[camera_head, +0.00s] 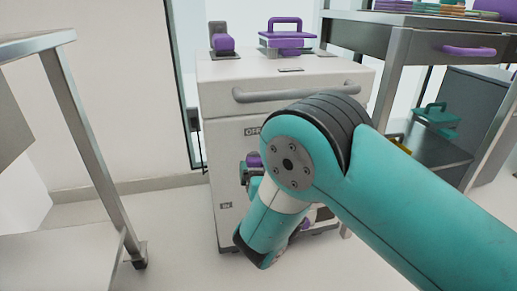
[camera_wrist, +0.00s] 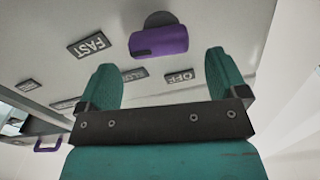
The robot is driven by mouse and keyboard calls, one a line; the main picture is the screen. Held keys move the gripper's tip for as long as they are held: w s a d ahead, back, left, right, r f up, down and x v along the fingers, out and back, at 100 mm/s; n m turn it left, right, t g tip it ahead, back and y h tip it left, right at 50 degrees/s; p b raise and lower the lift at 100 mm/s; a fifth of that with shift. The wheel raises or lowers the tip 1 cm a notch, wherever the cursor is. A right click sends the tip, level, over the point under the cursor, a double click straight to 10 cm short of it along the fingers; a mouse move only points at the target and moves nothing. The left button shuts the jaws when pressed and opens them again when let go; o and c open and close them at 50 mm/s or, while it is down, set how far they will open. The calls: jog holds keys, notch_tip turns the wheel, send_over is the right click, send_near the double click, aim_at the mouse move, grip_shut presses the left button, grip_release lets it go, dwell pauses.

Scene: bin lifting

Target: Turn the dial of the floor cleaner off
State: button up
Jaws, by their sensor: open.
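The floor cleaner (camera_head: 222,85) is a white cabinet in the middle of the head view, with a grey bar handle across its front. Its purple dial (camera_wrist: 158,40) shows large in the wrist view, just beyond my fingertips; a dark mark is at its left end. In the head view the purple dial (camera_head: 253,159) is partly hidden by my arm. The OFF label (camera_wrist: 180,76) and the FAST label (camera_wrist: 92,45) are on the panel by the dial. My gripper (camera_wrist: 160,68) is open and empty, its two teal fingers spread below the dial, apart from it.
Purple fittings (camera_head: 286,38) stand on top of the cleaner. A steel trolley (camera_head: 390,60) is at the right, with a purple handle. A metal table frame (camera_head: 75,120) stands at the left. Floor between table and cleaner is clear.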

jog(key=shift+x, duration=2.15)
jog(key=c, duration=0.9)
